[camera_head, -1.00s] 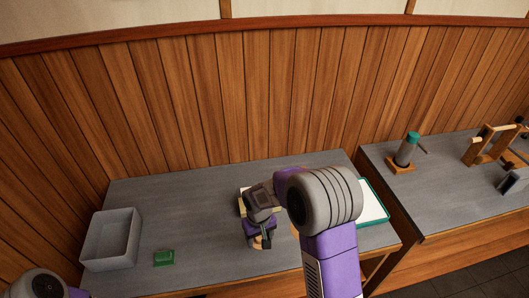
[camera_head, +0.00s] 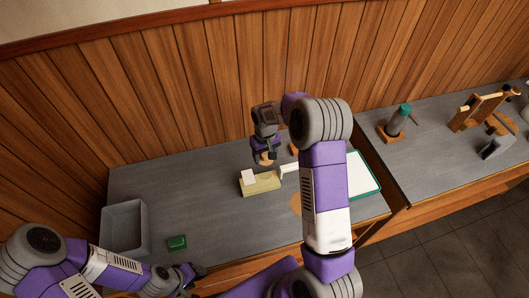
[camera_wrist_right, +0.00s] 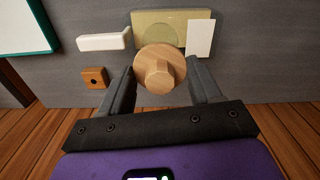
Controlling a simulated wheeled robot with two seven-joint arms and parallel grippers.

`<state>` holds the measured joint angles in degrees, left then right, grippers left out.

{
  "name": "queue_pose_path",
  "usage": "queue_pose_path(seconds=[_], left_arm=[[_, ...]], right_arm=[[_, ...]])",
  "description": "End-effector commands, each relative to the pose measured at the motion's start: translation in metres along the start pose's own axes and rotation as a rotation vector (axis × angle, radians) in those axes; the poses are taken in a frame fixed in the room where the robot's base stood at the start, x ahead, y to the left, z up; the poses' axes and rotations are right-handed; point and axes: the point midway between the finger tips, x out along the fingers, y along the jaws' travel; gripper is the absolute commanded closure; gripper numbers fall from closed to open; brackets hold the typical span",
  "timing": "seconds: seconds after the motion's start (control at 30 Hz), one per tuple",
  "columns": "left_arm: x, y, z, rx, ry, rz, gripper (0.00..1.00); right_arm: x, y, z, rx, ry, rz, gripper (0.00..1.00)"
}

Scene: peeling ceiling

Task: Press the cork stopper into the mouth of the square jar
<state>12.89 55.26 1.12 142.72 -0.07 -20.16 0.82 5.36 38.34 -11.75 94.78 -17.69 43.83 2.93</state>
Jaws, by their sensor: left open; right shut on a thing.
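My right gripper (camera_head: 265,156) is shut on a light wooden round piece with a knob, which I take for the cork stopper (camera_wrist_right: 160,72). In the head view the stopper (camera_head: 266,161) hangs in the air above the table. Beyond it in the right wrist view lies a pale yellow block (camera_wrist_right: 145,19) with a darker round area, partly hidden by the stopper. The block (camera_head: 262,186) also shows in the head view. I cannot tell whether it is the square jar. My left gripper (camera_head: 192,277) is open and empty at the table's front edge, near a green block.
A grey bin (camera_head: 124,226) stands at the table's left, with the green block (camera_head: 177,242) beside it. A white card (camera_head: 249,177), a white bar (camera_wrist_right: 103,42) and a small holed wooden block (camera_wrist_right: 95,77) lie near the yellow block. A green-edged white tray (camera_head: 363,176) is right.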

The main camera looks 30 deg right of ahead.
Motion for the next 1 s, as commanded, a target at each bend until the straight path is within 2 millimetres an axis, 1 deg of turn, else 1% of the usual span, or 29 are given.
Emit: queue_pose_path(seconds=[0.17, 0.27, 0.73, 0.87, 1.0], left_arm=[[0.003, -0.001, 0.000, 0.000, 0.000, 0.000, 0.45], [0.006, -0.002, 0.000, 0.000, 0.000, 0.000, 0.45], [0.037, -0.014, -0.002, 0.000, 0.001, 0.000, 0.45], [0.042, -0.015, -0.002, 0.000, 0.001, 0.000, 0.45], [0.043, -0.016, -0.002, 0.000, 0.001, 0.000, 0.45]], right_arm=[[0.001, 0.000, 0.000, 0.000, 0.001, 0.000, 0.73], [0.006, 0.000, 0.000, 0.000, 0.000, 0.000, 0.73], [0.048, 0.000, 0.000, 0.001, 0.000, 0.000, 0.73], [0.055, 0.000, 0.000, 0.001, 0.000, 0.000, 0.73], [0.056, 0.000, 0.000, 0.001, 0.000, 0.000, 0.73]])
